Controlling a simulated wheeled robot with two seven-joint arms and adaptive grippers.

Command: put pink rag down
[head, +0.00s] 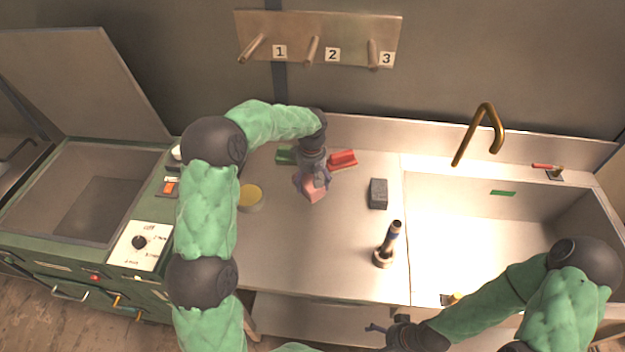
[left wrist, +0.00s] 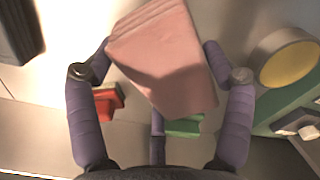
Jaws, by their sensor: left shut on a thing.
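The pink rag (head: 315,191) is a folded pink block at the tips of my left gripper (head: 311,180), over the middle of the steel counter (head: 300,255). In the left wrist view the pink rag (left wrist: 165,60) sits tilted between the purple fingers of my left gripper (left wrist: 160,62). The fingers are shut on it. I cannot tell whether the rag touches the counter. My right gripper (head: 392,331) is at the bottom, in front of the counter, partly cut off; its jaw state is unclear.
Near the rag are a red block (head: 342,159), a green block (head: 286,156), a yellow-topped round tin (head: 250,197) and a dark grey block (head: 378,193). A dark upright stand (head: 386,248) is nearer the front. The sink (head: 480,235) lies right. Bare counter shows front left.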

